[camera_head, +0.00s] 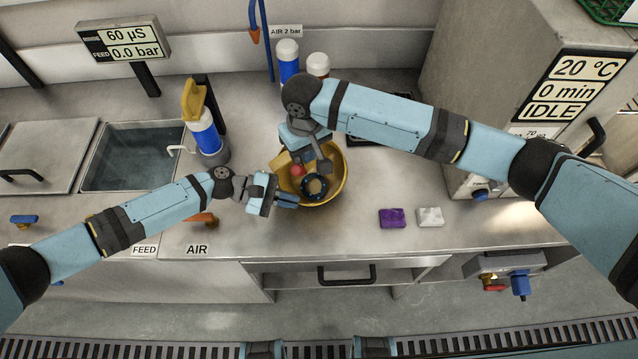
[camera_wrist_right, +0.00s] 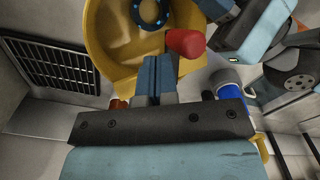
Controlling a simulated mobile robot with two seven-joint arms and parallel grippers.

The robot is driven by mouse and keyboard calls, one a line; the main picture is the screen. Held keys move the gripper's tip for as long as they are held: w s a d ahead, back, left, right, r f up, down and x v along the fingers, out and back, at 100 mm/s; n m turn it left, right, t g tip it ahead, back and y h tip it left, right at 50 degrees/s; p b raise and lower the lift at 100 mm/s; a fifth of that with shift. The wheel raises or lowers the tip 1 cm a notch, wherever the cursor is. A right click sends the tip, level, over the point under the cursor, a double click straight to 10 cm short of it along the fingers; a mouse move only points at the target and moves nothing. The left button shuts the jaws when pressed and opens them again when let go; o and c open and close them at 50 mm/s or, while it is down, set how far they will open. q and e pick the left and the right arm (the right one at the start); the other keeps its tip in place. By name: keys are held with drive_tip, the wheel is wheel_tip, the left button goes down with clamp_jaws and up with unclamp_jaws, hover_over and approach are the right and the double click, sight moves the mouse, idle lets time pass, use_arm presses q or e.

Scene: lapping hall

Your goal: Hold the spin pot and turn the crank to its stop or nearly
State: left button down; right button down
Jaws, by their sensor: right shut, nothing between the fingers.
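The spin pot (camera_head: 339,183) is a yellow bowl on the steel bench, with a dark blue ring inside it; it also fills the top of the right wrist view (camera_wrist_right: 110,60). The red crank knob (camera_head: 297,170) shows at the pot's left side, and in the right wrist view (camera_wrist_right: 186,43) it is just right of my right fingers. My right gripper (camera_wrist_right: 155,62) is shut and empty over the pot, beside the knob. My left gripper (camera_head: 294,200) is at the pot's left rim. Its fingers overlap the rim, and their grip on it is unclear. The crank's arm is mostly hidden.
A blue-and-white bottle with a yellow top (camera_head: 204,138) stands left of the pot. More bottles (camera_head: 288,58) stand behind. A purple block (camera_head: 393,218) and a white block (camera_head: 430,217) lie at right. A water basin (camera_head: 130,155) is at left. The front bench edge is clear.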

drive_tip(key=shift+s+a, duration=0.2)
drive_tip(key=shift+a, duration=0.45)
drive_tip(key=shift+s+a, duration=0.15)
drive_tip(key=shift+a, duration=0.5)
drive_tip(key=shift+w+a, duration=0.45)
drive_tip(key=shift+a, duration=0.35)
drive_tip(key=shift+w+a, duration=0.4)
drive_tip(key=shift+a, duration=0.45)
drive_tip(key=shift+w+a, duration=0.45)
drive_tip(key=shift+a, duration=0.35)
drive_tip(key=shift+w+a, duration=0.3)
drive_tip(key=shift+w, duration=0.25)
drive_tip(key=w+d, duration=0.3)
drive_tip(key=w, duration=0.4)
drive_tip(key=shift+d, duration=0.3)
drive_tip(key=shift+w, duration=0.1)
idle(0.3)
